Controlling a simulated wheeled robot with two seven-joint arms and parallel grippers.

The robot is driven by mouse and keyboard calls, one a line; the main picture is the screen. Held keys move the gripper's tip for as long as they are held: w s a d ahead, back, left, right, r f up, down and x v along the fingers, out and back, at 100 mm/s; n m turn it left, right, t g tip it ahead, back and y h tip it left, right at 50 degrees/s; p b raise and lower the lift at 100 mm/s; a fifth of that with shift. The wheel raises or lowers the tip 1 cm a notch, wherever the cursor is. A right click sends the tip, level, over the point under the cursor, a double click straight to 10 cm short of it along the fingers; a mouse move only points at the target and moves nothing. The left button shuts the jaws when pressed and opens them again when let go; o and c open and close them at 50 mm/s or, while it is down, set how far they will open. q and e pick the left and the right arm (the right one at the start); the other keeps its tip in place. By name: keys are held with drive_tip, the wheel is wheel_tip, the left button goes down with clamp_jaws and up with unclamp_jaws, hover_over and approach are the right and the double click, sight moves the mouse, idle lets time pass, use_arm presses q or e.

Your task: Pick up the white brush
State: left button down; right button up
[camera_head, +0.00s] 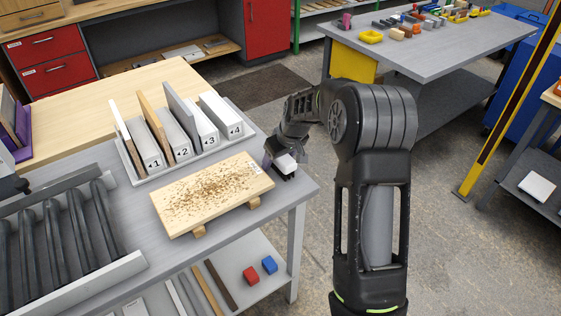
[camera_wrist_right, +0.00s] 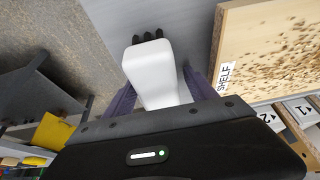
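The white brush (camera_head: 286,163) is at the right corner of the grey table, beside the wooden board. Its dark bristles show below its white body. My right gripper (camera_head: 281,161) is at the brush. In the right wrist view the white brush (camera_wrist_right: 152,75) lies between the two purple fingers of the right gripper (camera_wrist_right: 160,90), with the dark bristle tufts at its far end. The fingers are very close to its sides; I cannot tell whether they press on it. My left gripper is not in view.
A wooden board (camera_head: 212,192) covered with brown crumbs stands on feet left of the brush. Behind it is a numbered rack (camera_head: 137,172) with upright panels. A ribbed dark tray (camera_head: 70,240) is at left. Red and blue blocks lie on the lower shelf (camera_head: 236,262).

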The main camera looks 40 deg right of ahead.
clamp_jaws()
idle(0.5)
wheel_tip(320, 180, up, 10)
drive_tip(key=shift+r+b, duration=0.1)
drive_tip(key=shift+b, duration=0.5)
idle(0.4)
